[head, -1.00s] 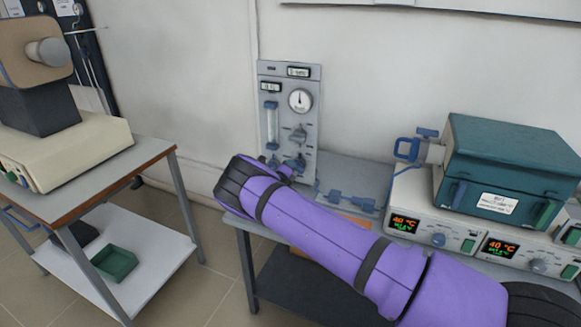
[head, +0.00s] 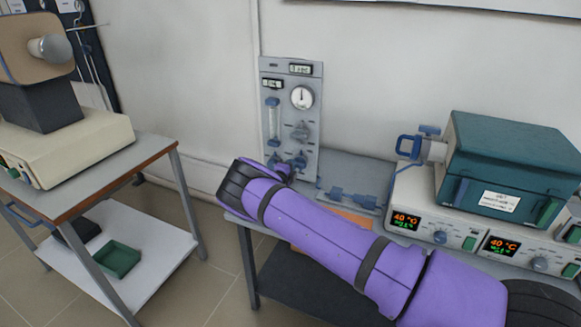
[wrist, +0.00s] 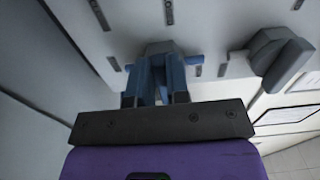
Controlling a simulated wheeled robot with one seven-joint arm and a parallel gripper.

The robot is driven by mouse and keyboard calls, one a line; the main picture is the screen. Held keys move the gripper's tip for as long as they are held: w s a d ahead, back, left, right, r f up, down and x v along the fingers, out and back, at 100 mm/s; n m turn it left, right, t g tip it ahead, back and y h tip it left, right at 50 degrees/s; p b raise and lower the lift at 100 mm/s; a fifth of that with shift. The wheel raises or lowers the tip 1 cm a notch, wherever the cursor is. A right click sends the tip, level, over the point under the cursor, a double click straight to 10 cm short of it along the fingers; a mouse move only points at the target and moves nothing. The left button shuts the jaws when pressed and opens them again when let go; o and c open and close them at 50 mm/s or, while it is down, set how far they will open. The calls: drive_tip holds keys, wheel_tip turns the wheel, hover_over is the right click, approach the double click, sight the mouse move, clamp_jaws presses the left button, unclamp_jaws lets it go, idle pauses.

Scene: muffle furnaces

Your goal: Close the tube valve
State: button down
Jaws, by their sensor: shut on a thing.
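In the wrist view a valve with a grey hub (wrist: 159,47) and blue handle sticks out from the panel face. My gripper (wrist: 158,78) is at this valve, with its fingers closed around the blue handle. The exact contact is partly hidden by the dark gripper body. In the head view my purple arm reaches to the panel's lower part and hides the grip.
A grey knob (wrist: 280,55) sticks out to the right of the valve in the wrist view. A cart (head: 150,150) stands at the left.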

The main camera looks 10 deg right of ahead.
drive_tip(key=c, duration=1.1)
unclamp_jaws()
drive_tip(key=v, duration=1)
drive_tip(key=shift+s+a, duration=0.25)
drive_tip(key=shift+s, duration=0.05)
